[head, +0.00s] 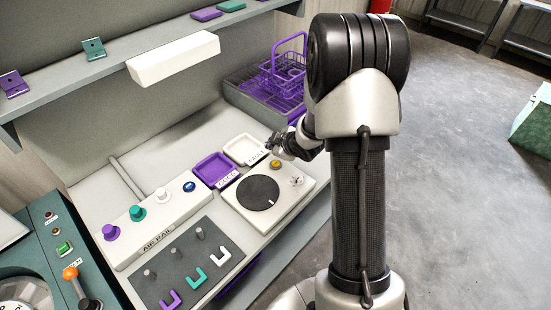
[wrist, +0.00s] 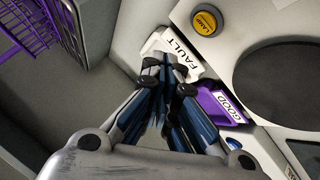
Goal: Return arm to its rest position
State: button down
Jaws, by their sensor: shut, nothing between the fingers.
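My arm (head: 358,200) rises in front of the bench in the head view, its large dark joint at the top. My gripper (head: 273,143) reaches left from behind it, near the white tray and the yellow lamp button. In the wrist view my gripper (wrist: 172,65) has its blue-black fingers together with nothing held. The fingers cover part of the white FAULT tray (wrist: 160,42), and the purple GOOD tray (wrist: 222,106) lies just to their right. I cannot tell the exact height of the fingertips above the bench.
The lamp button (wrist: 206,22) is close by on the turntable unit, beside the dark disc (head: 258,192). A purple wire basket (head: 284,68) stands at the back of the bench. The air rail (head: 160,222) and a hook board (head: 188,272) lie left. Open floor (head: 455,130) is right.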

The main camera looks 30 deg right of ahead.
jog(key=shift+r, duration=0.2)
dwell(0.3)
jog(key=s+a+r+m+g+h+b, duration=0.1)
jog(key=s+a+r+m+h, duration=0.15)
jog(key=s+r, duration=0.4)
jog(key=s+a+r+m+g+h, duration=0.1)
jog(key=s+a+r+m, duration=0.2)
jog(key=r, duration=0.7)
jog(key=s+a+r+m+g+y, duration=0.1)
jog(key=s+a, duration=0.2)
jog(key=s, duration=0.5)
jog(key=s+a+r+m+y, duration=0.1)
jog(key=s+a, duration=0.2)
jog(key=s, duration=0.5)
jog(key=s+a+r+m+g+y+b, duration=0.1)
jog(key=s+a, duration=0.3)
jog(key=s, duration=0.4)
jog(key=shift+s+r+m+g, duration=0.15)
jog(key=shift+r+m+g, duration=0.15)
jog(key=shift+r+m, duration=0.2)
jog(key=shift+a, duration=0.15)
